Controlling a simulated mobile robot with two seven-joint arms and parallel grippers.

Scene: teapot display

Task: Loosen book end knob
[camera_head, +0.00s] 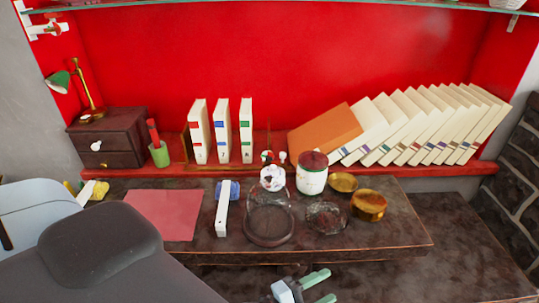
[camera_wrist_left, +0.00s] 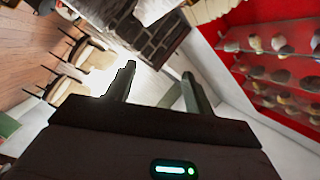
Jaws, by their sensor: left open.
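In the head view three white upright books (camera_head: 221,132) stand on the red ledge, with a thin brass-coloured frame (camera_head: 186,146), seemingly a book end, at their left. I cannot make out its knob. My left gripper (camera_head: 321,288) shows its green fingers at the bottom edge, over the dark surface in front of the table. It is apart from the books and frame, open and empty. In the left wrist view the two fingers (camera_wrist_left: 157,90) are spread with nothing between them. My right gripper is not in view.
A row of leaning books (camera_head: 430,125) and an orange book (camera_head: 324,131) fill the right of the ledge. Jars, a glass dome (camera_head: 269,218), brass bowls (camera_head: 368,205) and a red mat (camera_head: 161,215) crowd the table (camera_head: 400,228). A glass shelf (camera_head: 300,3) runs above.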

